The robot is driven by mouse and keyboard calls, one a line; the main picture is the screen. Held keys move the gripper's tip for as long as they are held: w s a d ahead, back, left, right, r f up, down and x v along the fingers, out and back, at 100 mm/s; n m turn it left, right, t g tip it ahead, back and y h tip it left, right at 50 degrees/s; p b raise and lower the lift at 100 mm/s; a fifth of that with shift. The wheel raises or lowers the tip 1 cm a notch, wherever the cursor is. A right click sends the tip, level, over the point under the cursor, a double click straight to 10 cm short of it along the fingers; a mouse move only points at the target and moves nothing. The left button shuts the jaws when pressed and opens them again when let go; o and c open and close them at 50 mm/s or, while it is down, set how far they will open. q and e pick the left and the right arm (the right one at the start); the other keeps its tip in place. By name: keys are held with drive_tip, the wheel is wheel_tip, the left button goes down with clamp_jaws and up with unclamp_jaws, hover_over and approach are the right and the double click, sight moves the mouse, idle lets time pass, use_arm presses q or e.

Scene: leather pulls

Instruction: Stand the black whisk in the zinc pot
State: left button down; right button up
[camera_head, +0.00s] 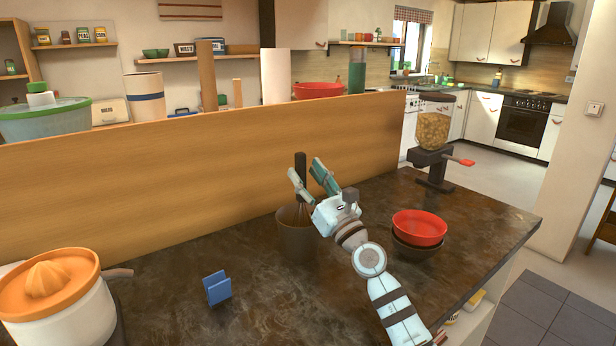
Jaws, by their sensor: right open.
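The black whisk (300,162) stands upright, handle up, with its wires (302,211) down in the dark grey zinc pot (296,244). The pot stands on the dark counter in front of the wooden panel. The lower part of the whisk is hidden inside the pot. My right gripper (305,168) is open, its two fingers pointing up and left at the whisk handle. One finger overlaps the handle in the picture; I cannot tell whether it touches. My left gripper is not in view.
A red bowl (419,227) sits in a dark bowl right of my right arm. A dispenser (432,135) stands at the counter's far right. A blue holder (217,288) and an orange-topped juicer (53,285) are at left. The dark counter (262,310) is clear in front of the pot.

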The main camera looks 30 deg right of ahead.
drive_tip(key=shift+s+f, duration=0.1)
drive_tip(key=v, duration=1.1)
drive_tip(key=shift+s, duration=0.4)
drive_tip(key=shift+f, duration=0.15)
